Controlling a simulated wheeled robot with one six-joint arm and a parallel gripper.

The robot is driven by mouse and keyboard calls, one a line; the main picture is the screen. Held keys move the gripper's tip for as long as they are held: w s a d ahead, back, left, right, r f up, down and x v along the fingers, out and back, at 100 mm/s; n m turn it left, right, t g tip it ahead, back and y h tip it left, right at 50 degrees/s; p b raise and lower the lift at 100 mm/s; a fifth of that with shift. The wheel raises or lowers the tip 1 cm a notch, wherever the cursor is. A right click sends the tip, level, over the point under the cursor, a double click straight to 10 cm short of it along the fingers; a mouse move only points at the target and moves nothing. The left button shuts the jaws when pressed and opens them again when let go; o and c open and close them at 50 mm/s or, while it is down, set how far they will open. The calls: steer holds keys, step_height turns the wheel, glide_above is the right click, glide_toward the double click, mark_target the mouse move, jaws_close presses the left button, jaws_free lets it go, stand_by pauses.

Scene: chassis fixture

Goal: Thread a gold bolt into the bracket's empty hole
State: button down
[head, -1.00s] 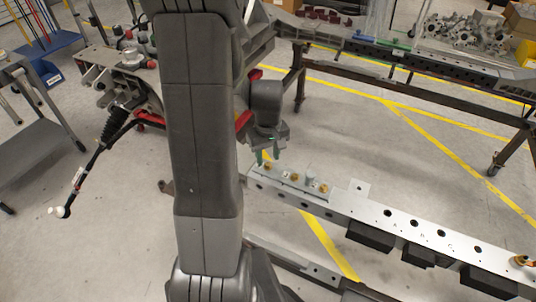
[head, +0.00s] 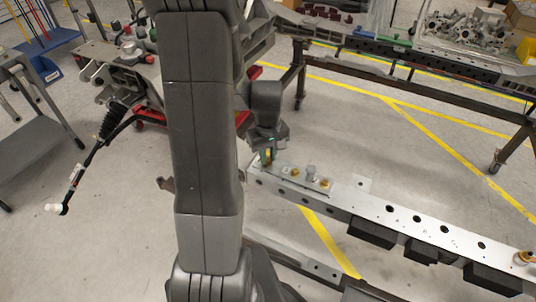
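My gripper (head: 267,154) points down over the near-left end of the long silver rail (head: 345,202). Its green-tipped fingers are close together around a gold bolt (head: 267,157), at the left end of a flat plate (head: 283,178) on the rail. Whether the bolt is lifted clear of the plate cannot be told. Two more gold bolts stand on this plate, one in the middle (head: 295,173) and one at its right end (head: 325,184). A silver cylindrical piece (head: 311,171) stands between them. An empty hole in a bracket cannot be made out clearly.
A small tab (head: 361,183) rises from the rail's back edge, and dark blocks (head: 371,232) sit below its front. A brass fitting (head: 525,257) is at the far right. My arm hides part of the left.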

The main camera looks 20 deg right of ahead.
steer(key=m, duration=0.6)
steer(key=shift+f, duration=0.1)
steer(key=m, duration=0.7)
steer(key=c, duration=1.3)
jaws_free()
step_height(320, 180, up, 9)
steer(key=p, duration=0.6)
